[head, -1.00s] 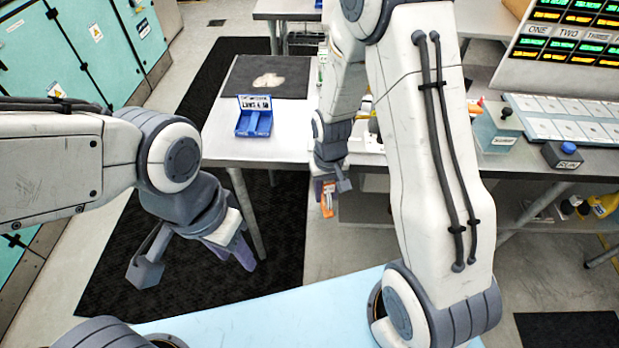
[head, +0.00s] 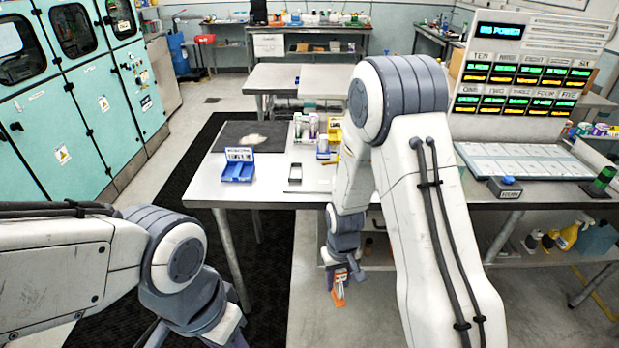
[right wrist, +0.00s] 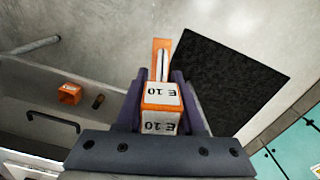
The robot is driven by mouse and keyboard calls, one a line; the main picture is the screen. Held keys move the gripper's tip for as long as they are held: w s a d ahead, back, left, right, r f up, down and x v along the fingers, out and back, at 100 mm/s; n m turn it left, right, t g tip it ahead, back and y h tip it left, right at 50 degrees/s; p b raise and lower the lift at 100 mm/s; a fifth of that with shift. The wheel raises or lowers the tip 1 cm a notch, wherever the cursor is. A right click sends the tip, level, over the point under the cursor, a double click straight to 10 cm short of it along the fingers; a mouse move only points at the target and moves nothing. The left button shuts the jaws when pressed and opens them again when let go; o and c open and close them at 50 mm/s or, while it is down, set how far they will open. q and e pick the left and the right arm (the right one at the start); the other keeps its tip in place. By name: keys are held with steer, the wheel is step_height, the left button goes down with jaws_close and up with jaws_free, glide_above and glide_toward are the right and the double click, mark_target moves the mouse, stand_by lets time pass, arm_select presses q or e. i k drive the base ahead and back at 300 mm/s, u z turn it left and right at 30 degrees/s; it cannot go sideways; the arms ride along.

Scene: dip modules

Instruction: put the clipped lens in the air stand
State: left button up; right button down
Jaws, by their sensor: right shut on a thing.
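My right gripper (head: 338,282) hangs in front of the table's near edge, below the tabletop. It is shut on an orange piece (head: 339,295), which I take to be the clipped lens. In the right wrist view this piece (right wrist: 161,95) sits between the fingers, with white faces marked "E 10" and a slotted orange part beyond. My left gripper (head: 190,338) is at the bottom edge, its fingers spread and their tips cut off. I cannot tell which thing is the air stand; a black frame (head: 293,179) and small bottles (head: 308,127) stand on the table.
The metal table (head: 270,193) holds a blue tray (head: 237,172), a dark mat (head: 228,138) and a small blue-and-yellow thing (head: 323,151). A display panel (head: 525,75) and white keyboard-like board (head: 520,160) are at right. A small orange box (right wrist: 69,93) shows in the right wrist view.

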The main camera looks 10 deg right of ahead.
mark_target(296, 173)
steer(key=z, duration=1.8)
steer(key=i, duration=0.95)
steer(key=u, duration=1)
